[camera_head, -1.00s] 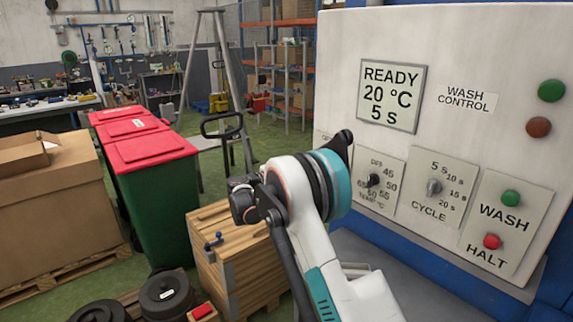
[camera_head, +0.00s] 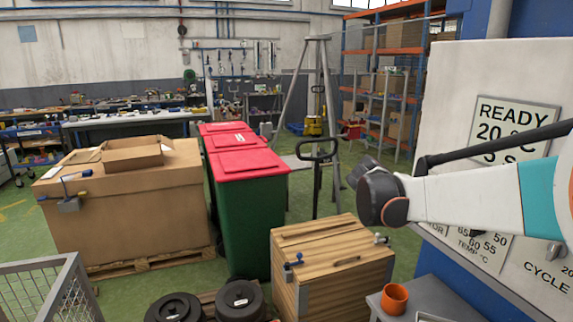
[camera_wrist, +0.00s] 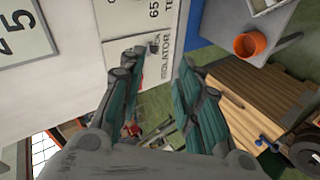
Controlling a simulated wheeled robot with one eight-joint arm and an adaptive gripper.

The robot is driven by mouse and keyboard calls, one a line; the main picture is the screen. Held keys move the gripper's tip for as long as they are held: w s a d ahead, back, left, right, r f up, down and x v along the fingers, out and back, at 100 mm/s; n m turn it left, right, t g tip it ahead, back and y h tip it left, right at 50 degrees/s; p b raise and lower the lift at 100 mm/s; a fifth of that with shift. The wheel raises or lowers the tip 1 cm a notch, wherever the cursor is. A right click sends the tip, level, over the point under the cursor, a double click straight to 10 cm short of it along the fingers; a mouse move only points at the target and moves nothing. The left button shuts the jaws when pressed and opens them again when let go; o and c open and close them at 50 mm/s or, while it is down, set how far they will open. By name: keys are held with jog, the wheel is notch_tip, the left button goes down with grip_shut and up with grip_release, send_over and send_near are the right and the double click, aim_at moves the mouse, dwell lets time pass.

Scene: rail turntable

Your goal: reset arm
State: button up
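My arm (camera_head: 460,198) reaches across the right side of the head view, in front of the wash control panel (camera_head: 450,100). Its white link lies nearly level and ends in a dark grey joint. My gripper is not clearly visible in the head view. In the wrist view my gripper (camera_wrist: 157,78) has its two teal-padded fingers spread apart, with nothing between them. The panel also shows in the wrist view (camera_wrist: 85,90), to the left of the fingers. The panel's display (camera_head: 510,130) reads READY, 20 °C, and is partly covered by my arm.
An orange cup (camera_head: 394,298) stands on a grey ledge (camera_head: 440,300) below the panel. A wooden crate (camera_head: 330,235), a green bin with red lid (camera_head: 248,220), a big cardboard box (camera_head: 130,215), black round weights (camera_head: 240,300) and a wire cage (camera_head: 45,290) surround the floor.

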jog(key=s+a+f+m+y, duration=0.1)
jog(key=s+a+f+y, duration=0.1)
jog(key=s, duration=0.9)
jog(key=s+a+f+m+t+y, duration=0.1)
jog(key=s+a+f+y, duration=0.2)
jog(key=s+a, duration=0.4)
jog(key=s+a+f+y, duration=0.2)
jog(key=s+a+y, duration=0.2)
jog(key=s, duration=1)
jog(key=shift+s+a+f+m+y, duration=0.3)
jog(key=shift+a+f+m+y, duration=0.1)
jog(key=shift+a, duration=0.3)
jog(key=shift+r, duration=0.1)
